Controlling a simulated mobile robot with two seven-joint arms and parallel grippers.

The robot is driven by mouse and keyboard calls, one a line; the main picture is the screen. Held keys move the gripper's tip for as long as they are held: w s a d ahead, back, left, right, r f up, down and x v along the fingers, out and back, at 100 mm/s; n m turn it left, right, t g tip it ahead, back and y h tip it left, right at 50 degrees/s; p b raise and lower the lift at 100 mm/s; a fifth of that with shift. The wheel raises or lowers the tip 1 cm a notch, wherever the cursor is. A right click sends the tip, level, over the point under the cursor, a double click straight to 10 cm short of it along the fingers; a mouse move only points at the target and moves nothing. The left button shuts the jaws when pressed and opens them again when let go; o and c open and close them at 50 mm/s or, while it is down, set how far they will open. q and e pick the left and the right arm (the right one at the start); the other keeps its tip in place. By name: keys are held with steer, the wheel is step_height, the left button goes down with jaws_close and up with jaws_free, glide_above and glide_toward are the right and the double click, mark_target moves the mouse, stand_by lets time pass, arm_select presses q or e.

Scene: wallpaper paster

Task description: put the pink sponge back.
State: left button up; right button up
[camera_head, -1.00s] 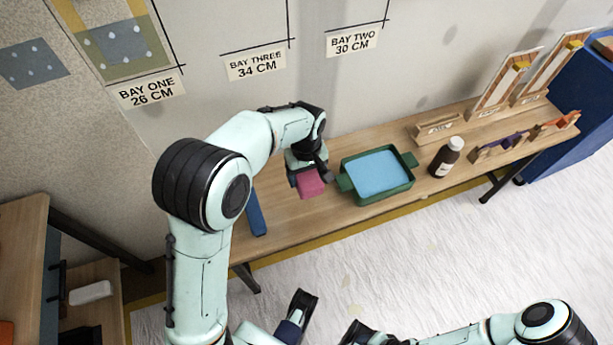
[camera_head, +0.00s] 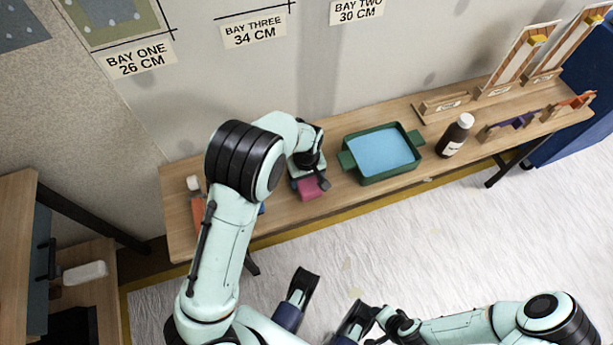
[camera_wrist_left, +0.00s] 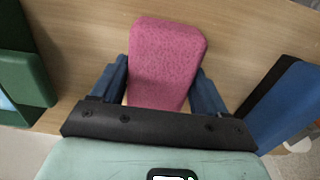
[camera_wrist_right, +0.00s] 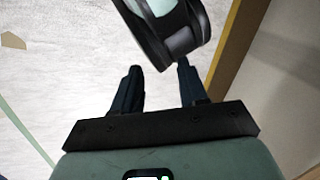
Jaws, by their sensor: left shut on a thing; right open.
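The pink sponge (camera_head: 311,189) is between the fingers of my left gripper (camera_head: 310,184), which is shut on it, over the wooden bench left of the green tray. In the left wrist view the sponge (camera_wrist_left: 166,62) fills the space between both blue fingers, with the bench top behind it. I cannot tell whether it touches the bench. My right gripper (camera_wrist_right: 160,85) is open and empty in the right wrist view, above the pale floor covering.
The green tray (camera_head: 347,160) holds blue liquid on the bench (camera_head: 285,212). A brown bottle (camera_head: 455,136) stands to its right. An orange bottle with a white cap (camera_head: 194,184) stands at the bench's left end, partly behind my arm. A blue item (camera_wrist_left: 285,108) lies beside the gripper.

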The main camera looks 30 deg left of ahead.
arm_select(q)
steer(key=o, duration=1.1)
steer(key=shift+f, duration=0.2)
arm_select(e)
steer(key=shift+f, duration=0.1)
arm_select(q)
steer(key=shift+f, duration=0.1)
steer(key=shift+f+b, duration=0.2)
steer(key=shift+b, duration=0.3)
steer(key=r+p, duration=0.1)
steer(key=r, duration=0.3)
steer(key=r+p, duration=0.2)
steer(key=r, duration=0.3)
steer(key=a+r+p, duration=0.1)
steer(key=r, duration=0.3)
steer(key=shift+w+r+p, duration=0.15)
steer(key=shift+r+p, duration=0.2)
arm_select(e)
steer(key=s+a+r+g, duration=0.1)
steer(key=s+a+r, duration=0.1)
steer(key=s+r, duration=0.2)
steer(key=shift+s+r+g+y, duration=0.25)
steer(key=shift+s+g+y, duration=0.05)
steer(key=shift+s+g, duration=0.15)
steer(key=shift+a, duration=0.1)
